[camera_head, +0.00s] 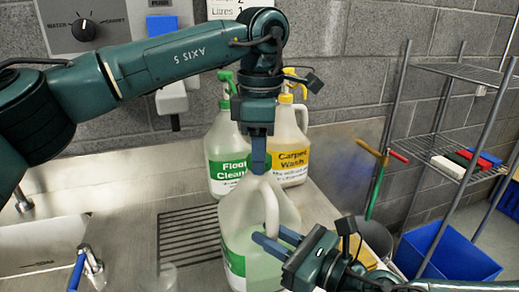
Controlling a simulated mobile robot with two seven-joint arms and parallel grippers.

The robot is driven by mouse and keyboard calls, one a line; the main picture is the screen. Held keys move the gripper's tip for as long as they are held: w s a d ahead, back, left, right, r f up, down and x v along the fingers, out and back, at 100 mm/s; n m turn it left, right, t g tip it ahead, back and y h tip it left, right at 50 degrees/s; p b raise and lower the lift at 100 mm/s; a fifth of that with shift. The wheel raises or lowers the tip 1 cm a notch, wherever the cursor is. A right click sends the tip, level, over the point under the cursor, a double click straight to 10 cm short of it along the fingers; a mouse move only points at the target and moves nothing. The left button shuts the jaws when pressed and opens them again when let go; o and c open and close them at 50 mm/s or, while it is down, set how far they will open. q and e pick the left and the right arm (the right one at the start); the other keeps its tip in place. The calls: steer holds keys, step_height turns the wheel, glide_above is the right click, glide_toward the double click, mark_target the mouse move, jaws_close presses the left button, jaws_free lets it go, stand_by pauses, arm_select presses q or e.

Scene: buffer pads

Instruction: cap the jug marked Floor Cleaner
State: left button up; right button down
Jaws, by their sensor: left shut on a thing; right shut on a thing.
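A large translucent jug (238,215) with pale green liquid and a green-and-white label stands upright in front; its label text is not readable here. My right gripper (272,243) is shut on this front jug's handle (283,208). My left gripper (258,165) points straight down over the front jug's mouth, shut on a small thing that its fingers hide. I cannot tell whether that thing touches the mouth. A jug marked Floor Cleaner (226,140), with a green pump top, stands behind.
A drain grille (187,236) lies left of the front jug, with a sink and tap (92,262) beyond. A wire shelf (440,147) and blue bin (455,254) are right.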

arm_select(q)
steer(key=o, duration=1.1)
steer(key=shift+r, duration=2.25)
steer(key=shift+c, duration=0.4)
steer(key=n, duration=0.2)
steer(key=r+n, duration=0.1)
steer(key=n, duration=0.3)
steer(key=shift+d+r, duration=0.1)
steer(key=shift+r, duration=0.25)
steer(key=n, duration=0.2)
steer(key=r+n, duration=0.1)
steer(key=n, duration=0.4)
steer(key=shift+r, duration=0.4)
